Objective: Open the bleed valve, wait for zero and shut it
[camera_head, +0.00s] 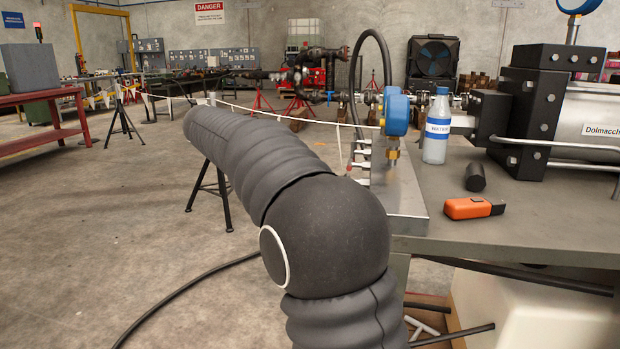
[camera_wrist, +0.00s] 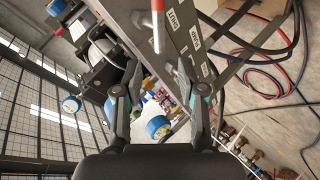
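My gripper (camera_wrist: 158,75) is open in the wrist view, its two fingers apart with nothing between their tips. In the head view my own arm hides it. A lever with a red end (camera_wrist: 157,38) shows at the top of the wrist view, beyond the fingertips. Beside it is a grey panel (camera_wrist: 190,50) with labels that seem to read SHUT and PUMP. I cannot tell for sure which valve is the bleed valve. A blue gauge (camera_head: 397,113) stands on the bench edge in the head view; its dial face is turned away, so no reading shows.
The bench (camera_head: 560,222) at right holds a bottle (camera_head: 437,127), a dark cylinder (camera_head: 475,177), an orange tool (camera_head: 468,208) and a large pump (camera_head: 545,110). A black hose (camera_head: 190,285) lies on the floor. A white cord and red stands (camera_head: 262,100) are behind my arm. Floor at left is open.

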